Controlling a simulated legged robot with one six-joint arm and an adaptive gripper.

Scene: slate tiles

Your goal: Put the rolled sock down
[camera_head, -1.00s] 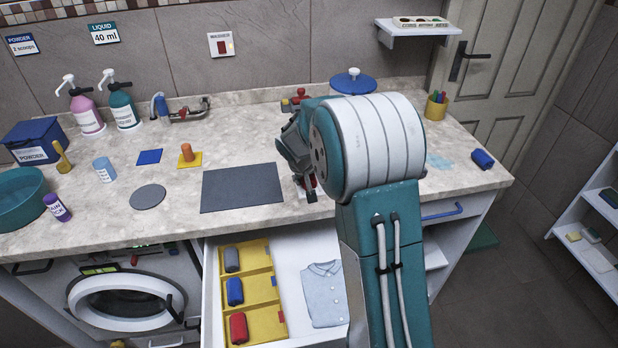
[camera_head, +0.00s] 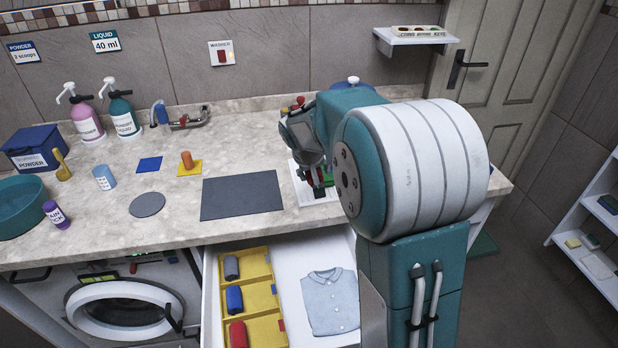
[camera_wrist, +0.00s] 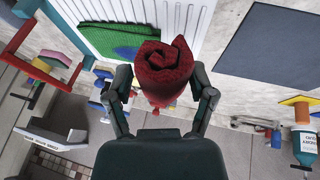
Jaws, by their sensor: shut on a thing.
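My gripper (camera_wrist: 163,88) is shut on a dark red rolled sock (camera_wrist: 164,70), its spiral end facing the wrist camera. In the wrist view, a white ribbed board (camera_wrist: 105,38) with a flat green cloth (camera_wrist: 125,38) on it shows behind the sock; I cannot tell whether the sock touches them. In the head view, my gripper is at the white board (camera_head: 304,190) on the counter, right of the dark grey mat, and my arm hides part of the board. A second red rolled sock (camera_head: 237,334) lies in the drawer's yellow divider.
The open drawer holds a yellow divider (camera_head: 262,292) with grey (camera_head: 231,267) and blue (camera_head: 235,299) rolls, beside a folded shirt (camera_head: 331,302). The dark grey mat (camera_head: 241,195) is bare. Bottles, a powder box (camera_head: 35,148) and a teal basin (camera_head: 20,207) stand at left.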

